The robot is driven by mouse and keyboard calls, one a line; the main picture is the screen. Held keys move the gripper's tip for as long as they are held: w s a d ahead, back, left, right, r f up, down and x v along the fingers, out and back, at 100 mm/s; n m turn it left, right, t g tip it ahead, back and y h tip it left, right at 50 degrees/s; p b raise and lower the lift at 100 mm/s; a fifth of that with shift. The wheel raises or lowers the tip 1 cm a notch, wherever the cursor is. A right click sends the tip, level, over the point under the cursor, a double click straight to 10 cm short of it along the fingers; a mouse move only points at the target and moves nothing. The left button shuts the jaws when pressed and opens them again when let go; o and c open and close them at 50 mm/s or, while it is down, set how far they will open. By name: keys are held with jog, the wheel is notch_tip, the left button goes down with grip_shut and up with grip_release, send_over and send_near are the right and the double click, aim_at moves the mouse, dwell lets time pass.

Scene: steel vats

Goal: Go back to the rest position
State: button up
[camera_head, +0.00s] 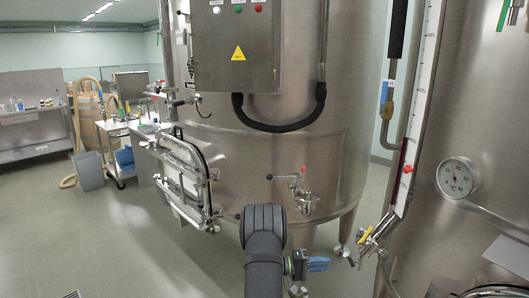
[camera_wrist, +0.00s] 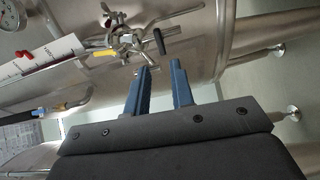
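My gripper (camera_wrist: 162,68) shows in the wrist view with two blue fingers apart and a clear gap between them. I see nothing held in it. In the camera_head view my gripper (camera_head: 320,264) is low in the middle, its blue fingers pointing right, in front of the lower part of the large steel vat (camera_head: 300,150). A valve with a yellow handle (camera_head: 365,236) is to the right of the fingers. In the wrist view valve fittings with a black-ended lever (camera_wrist: 159,40) appear beyond the fingertips; I cannot tell the exact distance.
A second vat (camera_head: 480,130) with a dial gauge (camera_head: 458,178) and level scale (camera_head: 418,120) stands at right. A hatch (camera_head: 185,180) and small tap (camera_head: 303,190) project from the large vat. A trolley (camera_head: 120,145) and bench (camera_head: 35,130) are far left. Open floor (camera_head: 110,240) lies lower left.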

jog(key=shift+d, duration=0.1)
jog(key=d, duration=0.8)
jog(key=shift+w+d, duration=0.25)
